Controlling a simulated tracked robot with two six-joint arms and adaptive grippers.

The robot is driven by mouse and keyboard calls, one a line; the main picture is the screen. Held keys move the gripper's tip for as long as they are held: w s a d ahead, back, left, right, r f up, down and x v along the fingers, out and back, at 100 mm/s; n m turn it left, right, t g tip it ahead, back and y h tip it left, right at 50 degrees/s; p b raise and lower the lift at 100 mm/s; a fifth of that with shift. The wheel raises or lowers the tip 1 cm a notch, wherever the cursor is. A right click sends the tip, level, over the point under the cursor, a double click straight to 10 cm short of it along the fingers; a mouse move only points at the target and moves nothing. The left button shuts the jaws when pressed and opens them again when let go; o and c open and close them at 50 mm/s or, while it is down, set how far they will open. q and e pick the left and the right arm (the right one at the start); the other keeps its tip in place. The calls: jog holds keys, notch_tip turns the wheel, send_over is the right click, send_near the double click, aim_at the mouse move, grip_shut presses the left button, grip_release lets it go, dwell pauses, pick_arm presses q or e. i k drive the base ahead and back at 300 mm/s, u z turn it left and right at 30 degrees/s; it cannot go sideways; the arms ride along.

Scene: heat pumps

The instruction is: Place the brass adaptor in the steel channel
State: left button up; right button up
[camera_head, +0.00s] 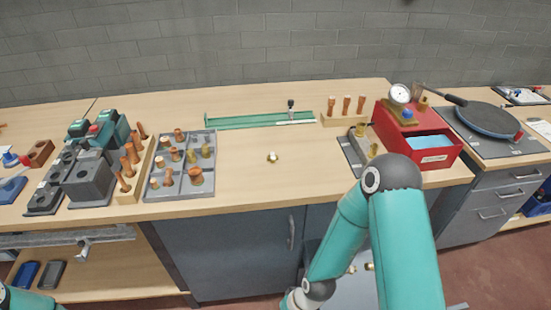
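A small brass fitting (272,157), which looks like the brass adaptor, lies alone on the wooden bench top near its middle. A long grey metal rail (65,238) runs along the bench front at the lower left. A long green tray (240,122) with a pale metal strip lies at the back of the bench. I cannot tell which of these is the steel channel. My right arm rises at the lower right and bends down in front of the bench; its gripper is out of the picture. Only a piece of my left arm shows at the bottom left corner.
A grey sectioned tray (150,193) of copper and brass fittings stands left of the brass fitting. A red box (432,155) with a gauge and a grey board (352,160) with brass parts stand right. Bare bench top surrounds the fitting.

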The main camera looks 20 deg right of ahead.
aim_at(246, 121)
jog(key=z, duration=0.45)
jog(key=i, duration=0.25)
jog(key=z, duration=2.8)
jog(key=k, duration=2.2)
jog(key=u, duration=0.75)
jog(key=i, duration=1)
